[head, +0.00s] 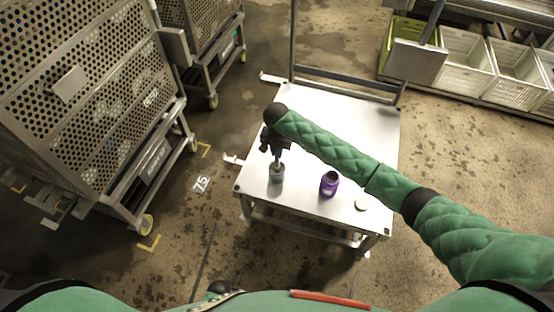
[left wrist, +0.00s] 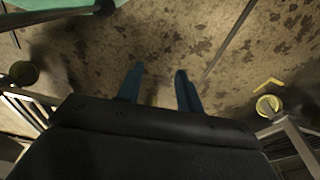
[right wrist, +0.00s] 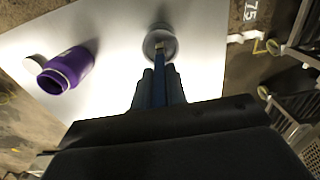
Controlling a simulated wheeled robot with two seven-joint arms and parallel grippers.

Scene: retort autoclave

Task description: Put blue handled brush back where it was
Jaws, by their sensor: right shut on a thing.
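My right gripper (head: 274,150) is shut on the blue handled brush (right wrist: 159,88) above the white cart top. The brush points away from the gripper, and its tip is at the mouth of a small grey jar (head: 277,174), which also shows in the right wrist view (right wrist: 153,37). I cannot tell how far the tip is inside the jar. A purple jar (head: 329,184) stands open to the right on the cart, also in the right wrist view (right wrist: 66,70). My left gripper (left wrist: 159,82) is open and empty over the floor, its fingers apart.
The white cart (head: 345,125) has a raised rail at its far side. A white round lid (head: 361,204) lies right of the purple jar. Perforated metal racks (head: 80,70) on wheels stand at left. Crates (head: 466,62) stand at the far right. The cart's far half is clear.

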